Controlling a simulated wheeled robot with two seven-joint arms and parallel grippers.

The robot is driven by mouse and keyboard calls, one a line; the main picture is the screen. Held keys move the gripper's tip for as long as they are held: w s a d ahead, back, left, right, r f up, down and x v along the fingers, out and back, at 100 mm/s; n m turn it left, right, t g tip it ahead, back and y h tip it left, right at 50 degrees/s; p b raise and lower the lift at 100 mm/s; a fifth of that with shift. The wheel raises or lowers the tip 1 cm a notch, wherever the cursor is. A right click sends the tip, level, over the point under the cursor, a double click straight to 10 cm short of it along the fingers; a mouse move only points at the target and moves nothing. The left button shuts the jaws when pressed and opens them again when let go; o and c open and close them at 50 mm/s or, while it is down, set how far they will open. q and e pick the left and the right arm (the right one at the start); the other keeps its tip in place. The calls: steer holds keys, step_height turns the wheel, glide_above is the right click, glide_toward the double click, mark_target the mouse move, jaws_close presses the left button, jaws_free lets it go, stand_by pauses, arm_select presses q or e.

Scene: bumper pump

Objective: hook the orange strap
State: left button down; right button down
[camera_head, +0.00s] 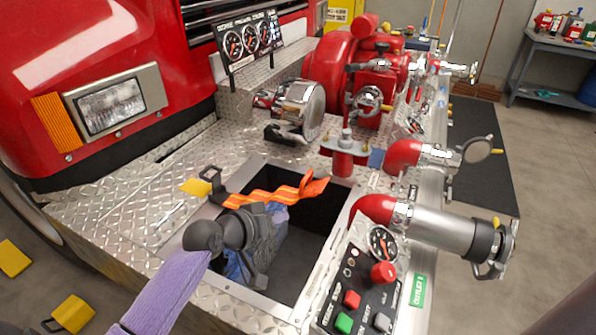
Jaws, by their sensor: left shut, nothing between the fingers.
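An orange strap (285,194) with yellow stripes lies in loose waves across the far left part of an open bin (314,262) in the metal deck. Its right end folds up near the bin's far edge. A black buckle or hook piece (211,184) sits by the strap's left end on the deck. My left gripper (257,272), dark grey on a purple arm, is over the bin, just nearer than the strap. It is shut and empty. Whether it touches the strap cannot be told. My right gripper is not in view.
A control panel (365,300) with red and green buttons borders the bin on the right. A red elbow with a metal outlet pipe (445,228) sticks out beyond it. A red post (345,152) stands behind the bin. Blue cloth-like material (236,268) lies inside.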

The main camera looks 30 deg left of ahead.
arm_select(q)
steer(key=w+a+r+n+t+y, duration=0.2)
steer(key=w+a+r+n+t, duration=0.15)
steer(key=a+r, duration=0.3)
steer(key=b, duration=0.4)
glide_above(298, 194)
steer(key=shift+h, duration=0.3)
steer(key=f, duration=0.5)
steer(key=shift+a+f, duration=0.1)
steer(key=shift+a, duration=0.1)
steer(key=shift+d+f, duration=0.2)
steer(key=shift+f, duration=0.05)
